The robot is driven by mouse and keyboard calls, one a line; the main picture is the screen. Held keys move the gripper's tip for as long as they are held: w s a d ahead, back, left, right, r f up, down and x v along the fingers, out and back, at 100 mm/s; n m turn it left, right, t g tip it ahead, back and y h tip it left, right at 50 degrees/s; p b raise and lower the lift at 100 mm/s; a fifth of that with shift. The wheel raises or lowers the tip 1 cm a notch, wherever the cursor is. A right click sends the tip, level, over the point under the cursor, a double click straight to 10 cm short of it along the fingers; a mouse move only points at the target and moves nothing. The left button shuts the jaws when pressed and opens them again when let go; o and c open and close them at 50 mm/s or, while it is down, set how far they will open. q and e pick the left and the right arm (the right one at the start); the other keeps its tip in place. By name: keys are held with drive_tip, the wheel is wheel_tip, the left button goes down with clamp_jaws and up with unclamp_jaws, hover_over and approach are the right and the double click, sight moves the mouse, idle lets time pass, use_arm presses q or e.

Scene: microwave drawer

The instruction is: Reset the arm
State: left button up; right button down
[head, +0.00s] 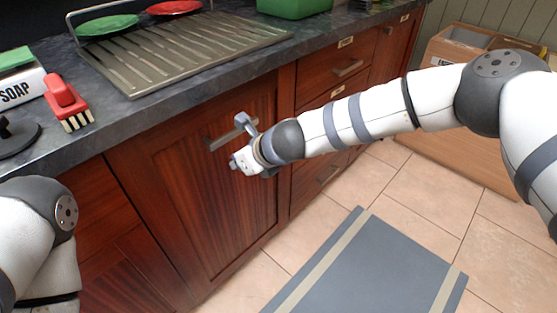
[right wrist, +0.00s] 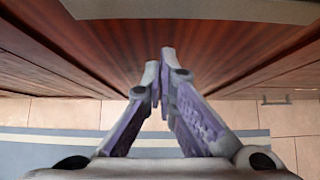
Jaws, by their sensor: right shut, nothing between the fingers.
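My right gripper (head: 242,150) is at the end of my right arm, which reaches in from the right in the head view. It is in front of a dark red wooden cabinet door (head: 160,200), close beside the door's metal handle (head: 222,139). I cannot tell whether it touches the handle. In the right wrist view the two fingers of the right gripper (right wrist: 161,80) come together at their tips, with nothing between them. They point toward red-brown wood (right wrist: 220,50). Only a part of my left arm shows at the lower left of the head view; its gripper is out of view.
The dark counter (head: 130,120) holds a drying rack (head: 185,50), a red brush (head: 66,100), a soap box (head: 18,90) and a green container (head: 293,8). Drawers (head: 335,65) are right of the door. A grey mat (head: 380,265) lies on the tiled floor. A wooden box (head: 460,45) stands at right.

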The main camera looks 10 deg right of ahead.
drive_tip(key=p+v, duration=0.2)
drive_tip(key=v, duration=0.9)
drive_tip(key=s+d+f+n+g+h+p, duration=0.1)
drive_tip(key=s+d+f+n+g, duration=0.15)
drive_tip(key=s+f+n, duration=0.75)
drive_tip(key=s+d+f+n+g+h, duration=0.2)
drive_tip(key=s+d+f+n, duration=0.15)
drive_tip(key=s+f, duration=0.7)
use_arm(q)
drive_tip(key=w+r+t+p, duration=0.1)
drive_tip(key=w+r+t, duration=0.1)
drive_tip(key=w+r, duration=0.2)
drive_tip(key=shift+w+d+r, duration=0.15)
drive_tip(key=shift+r, duration=0.35)
use_arm(e)
drive_tip(key=s+d+n+g+h, duration=0.1)
drive_tip(key=s+d+n, duration=0.3)
drive_tip(key=s, duration=0.4)
drive_tip(key=s+d+r+n+g, duration=0.1)
drive_tip(key=s+d+n+g, duration=0.1)
drive_tip(key=s+d+n, duration=0.3)
drive_tip(key=s+d+r+n+g+h, duration=0.1)
drive_tip(key=s+d+n, duration=0.3)
drive_tip(key=s, duration=0.9)
drive_tip(key=shift+d+r+n+g+h, duration=0.25)
drive_tip(key=shift+n+g, duration=0.2)
drive_tip(key=shift+n, duration=0.3)
